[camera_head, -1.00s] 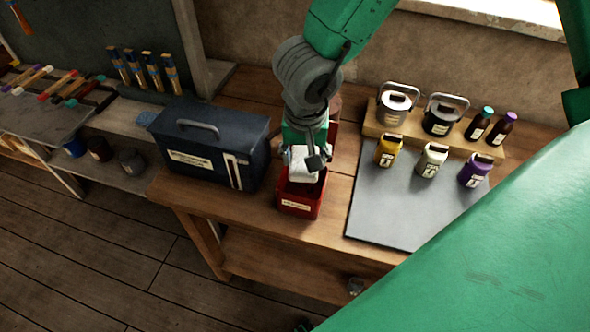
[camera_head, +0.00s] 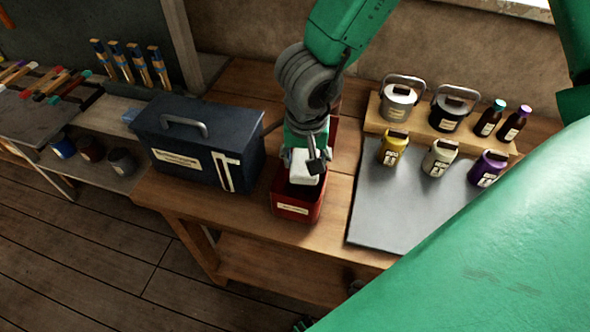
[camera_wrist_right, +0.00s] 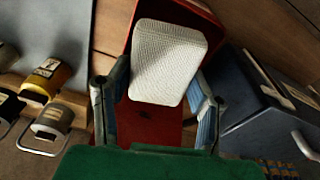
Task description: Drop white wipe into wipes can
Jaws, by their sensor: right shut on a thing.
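The white wipe (camera_head: 305,166) is a textured block between the fingers of my right gripper (camera_head: 308,158), which is shut on it. In the right wrist view the wipe (camera_wrist_right: 168,62) shows between the two fingertips (camera_wrist_right: 160,100). The red wipes can (camera_head: 296,209) is an open box with a label on its front, standing on the wooden bench. The wipe is over the can's opening; its red inside (camera_wrist_right: 150,122) shows beneath the wipe in the wrist view. I cannot tell how far down the wipe is. My left gripper is not in view.
A dark blue box with a handle (camera_head: 196,150) stands just left of the can. To the right is a grey mat (camera_head: 385,215) with yellow (camera_head: 393,149), white (camera_head: 439,158) and purple (camera_head: 487,169) containers. Pots and bottles stand on a wooden riser behind.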

